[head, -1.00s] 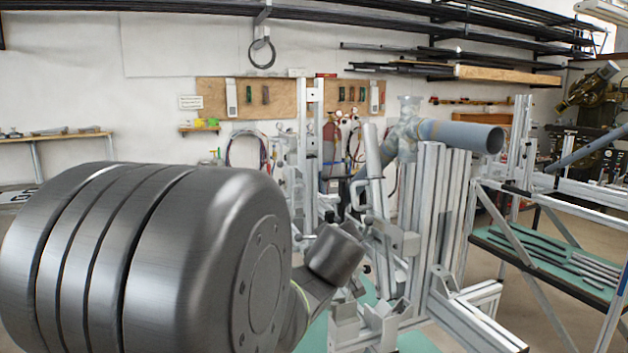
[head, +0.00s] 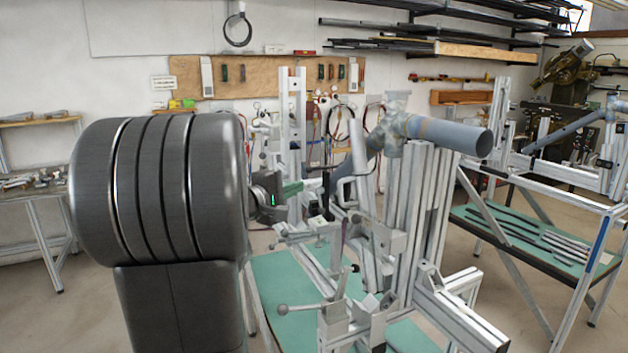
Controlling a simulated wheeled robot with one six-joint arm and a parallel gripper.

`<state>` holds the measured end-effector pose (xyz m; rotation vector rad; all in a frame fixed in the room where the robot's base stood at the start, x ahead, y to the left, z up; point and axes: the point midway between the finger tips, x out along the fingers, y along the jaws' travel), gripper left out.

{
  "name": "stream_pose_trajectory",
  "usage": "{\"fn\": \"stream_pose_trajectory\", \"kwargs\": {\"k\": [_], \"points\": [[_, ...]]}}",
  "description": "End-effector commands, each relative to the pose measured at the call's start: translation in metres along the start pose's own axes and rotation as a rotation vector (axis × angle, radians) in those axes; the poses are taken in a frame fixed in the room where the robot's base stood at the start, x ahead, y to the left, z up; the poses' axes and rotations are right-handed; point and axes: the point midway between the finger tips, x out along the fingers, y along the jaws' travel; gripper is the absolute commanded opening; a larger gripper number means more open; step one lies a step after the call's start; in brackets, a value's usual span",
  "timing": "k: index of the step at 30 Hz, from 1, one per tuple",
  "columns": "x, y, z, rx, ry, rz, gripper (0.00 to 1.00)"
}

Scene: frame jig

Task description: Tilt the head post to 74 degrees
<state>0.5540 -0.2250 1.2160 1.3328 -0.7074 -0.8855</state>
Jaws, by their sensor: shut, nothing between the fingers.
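The jig stands right of centre in the head view. A slim silver post (head: 358,148), which looks like the head post, leans slightly left at its top. A looped handle (head: 345,190) sits low on its left side. I cannot read any angle scale. My gripper (head: 290,190) shows small just past my dark arm, left of the post and apart from it. It appears shut and empty, and its fingertips are hard to make out against the jig parts behind.
Thick upright profiles (head: 415,215) with a grey-blue tube (head: 450,133) stand right of the post. Clamps and ball-ended levers (head: 283,309) crowd the jig's lower part above a green table top (head: 275,278). A second bench (head: 535,245) holding dark rods stands at right.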

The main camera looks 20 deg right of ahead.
Motion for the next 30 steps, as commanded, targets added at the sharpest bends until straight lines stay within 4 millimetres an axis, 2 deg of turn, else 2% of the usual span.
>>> {"fn": "stream_pose_trajectory", "kwargs": {"k": [5,16,21,30], "points": [[0.024,0.001,0.002,-0.001,-0.005,-0.003,0.0],[0.101,0.002,0.003,0.0,-0.004,-0.003,0.0],[0.088,0.002,0.029,0.0,-0.003,-0.002,0.0],[0.083,-0.001,0.04,0.0,-0.001,-0.003,0.0]]}}
